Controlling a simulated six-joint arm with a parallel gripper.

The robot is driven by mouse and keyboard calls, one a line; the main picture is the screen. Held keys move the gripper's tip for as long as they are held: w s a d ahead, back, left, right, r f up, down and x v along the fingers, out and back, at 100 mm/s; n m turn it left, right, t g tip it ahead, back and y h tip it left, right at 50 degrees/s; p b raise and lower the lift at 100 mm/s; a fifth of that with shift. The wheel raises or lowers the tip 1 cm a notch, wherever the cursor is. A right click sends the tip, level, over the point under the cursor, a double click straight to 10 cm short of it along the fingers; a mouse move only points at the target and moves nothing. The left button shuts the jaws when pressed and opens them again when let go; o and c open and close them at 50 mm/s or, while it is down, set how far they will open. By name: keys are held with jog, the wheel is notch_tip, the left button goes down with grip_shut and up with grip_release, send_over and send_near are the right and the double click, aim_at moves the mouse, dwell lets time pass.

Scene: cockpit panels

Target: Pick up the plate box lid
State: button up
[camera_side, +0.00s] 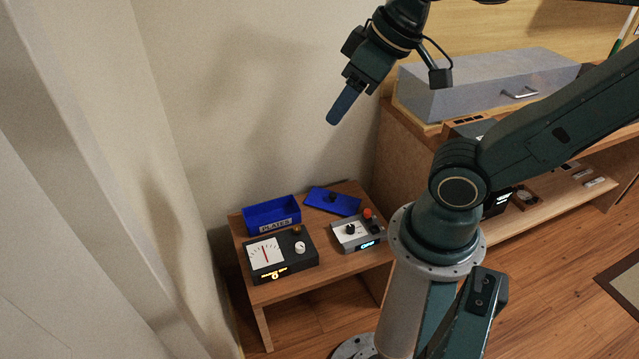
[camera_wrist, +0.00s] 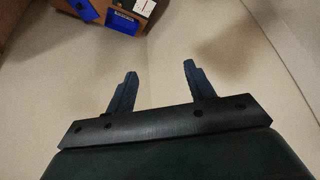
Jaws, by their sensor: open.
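The plate box lid (camera_side: 332,201) is a flat blue piece with a dark knob, lying on the small wooden table beside the blue box (camera_side: 272,214) labelled PLATES. The box looks open at the top. In the wrist view, a blue flat piece with a dark knob, which looks like the lid (camera_wrist: 79,10), is cut off by the top edge, and the blue box (camera_wrist: 124,21) is right of it. My gripper (camera_side: 336,115) is high above the table, well apart from the lid. In the wrist view its two fingers (camera_wrist: 158,86) are spread with nothing between them.

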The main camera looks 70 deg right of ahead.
jog(key=w+d+f+m+h, duration=0.15)
jog(key=w+d+f, duration=0.25)
jog(key=w+d, duration=0.45)
jog(key=w+d+f+m, duration=0.2)
jog(key=w+d+f, duration=0.35)
jog(key=w, duration=0.55)
jog(key=w+d+f+m+g, duration=0.15)
jog(key=w+d+f, duration=0.25)
jog(key=d+f, duration=1)
jog(key=s+d+f+m, duration=0.1)
jog(key=s+d+f, duration=0.2)
jog(key=f, duration=0.6)
jog(key=s+d+f+m+h, duration=0.1)
jog(key=s+d+f, duration=0.3)
jog(key=f, duration=0.5)
jog(key=s+d+f+m, duration=0.1)
jog(key=s+d+f, duration=0.2)
jog(key=f, duration=0.6)
jog(key=shift+s+d+m+g+h, duration=0.15)
jog(key=shift+d+m+g+h, duration=0.15)
jog(key=shift+g+h, duration=0.05)
jog(key=shift+f, duration=0.1)
send_over(333, 199)
jog(key=s, duration=0.1)
jog(key=shift+a+f, duration=0.15)
jog(key=shift+f, duration=1.8)
jog(key=shift+a+f, duration=0.1)
jog(key=shift+f, duration=1.85)
